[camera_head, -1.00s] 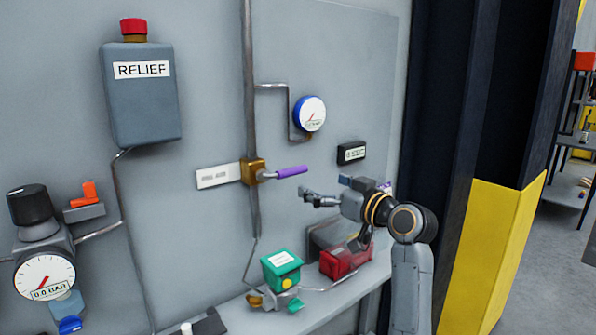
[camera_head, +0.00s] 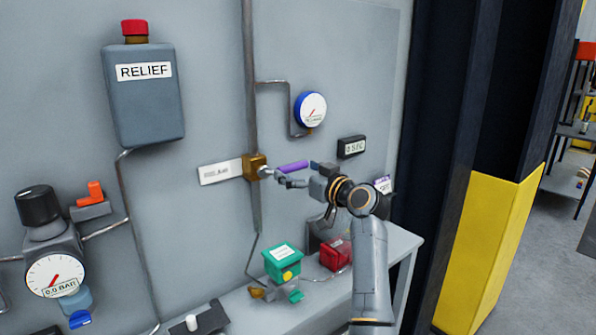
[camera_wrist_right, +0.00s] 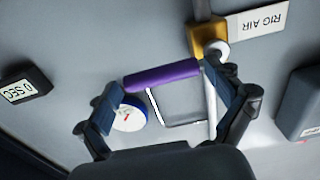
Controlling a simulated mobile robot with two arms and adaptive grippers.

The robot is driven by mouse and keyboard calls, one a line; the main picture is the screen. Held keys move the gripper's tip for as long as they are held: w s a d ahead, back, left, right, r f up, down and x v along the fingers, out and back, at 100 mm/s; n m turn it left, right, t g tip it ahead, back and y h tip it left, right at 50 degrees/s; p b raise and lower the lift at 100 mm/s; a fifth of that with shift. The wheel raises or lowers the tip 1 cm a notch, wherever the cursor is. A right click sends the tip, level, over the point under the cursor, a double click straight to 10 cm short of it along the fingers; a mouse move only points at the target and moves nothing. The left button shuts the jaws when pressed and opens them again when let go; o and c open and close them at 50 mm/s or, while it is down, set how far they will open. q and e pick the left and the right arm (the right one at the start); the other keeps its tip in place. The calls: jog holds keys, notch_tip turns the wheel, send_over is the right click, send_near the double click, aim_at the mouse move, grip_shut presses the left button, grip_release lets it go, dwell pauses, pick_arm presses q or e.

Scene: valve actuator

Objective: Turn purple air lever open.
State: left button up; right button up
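The purple air lever (camera_head: 293,166) points right and slightly up from the brass valve body (camera_head: 255,167) on the grey panel. My right gripper (camera_head: 284,179) is at the lever, just below and in front of it in the head view. In the wrist view the purple lever (camera_wrist_right: 162,75) lies lengthwise across the gap between the spread fingers, near both fingertips. The gripper is open; whether a finger touches the lever I cannot tell. The brass valve (camera_wrist_right: 208,38) shows beyond the right finger, beside the RIG AIR label (camera_wrist_right: 262,20). My left gripper is not in view.
A blue-rimmed gauge (camera_head: 311,108) and a timer reading 0 SEC (camera_head: 352,147) sit close to the lever. A RELIEF box (camera_head: 143,100) hangs upper left. Green (camera_head: 283,261) and red (camera_head: 335,254) boxes stand on the shelf below. A vertical pipe (camera_head: 250,60) runs to the valve.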

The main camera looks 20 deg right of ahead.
jog(key=shift+s+r, duration=0.15)
jog(key=shift+s, duration=0.05)
jog(key=c, duration=1.2)
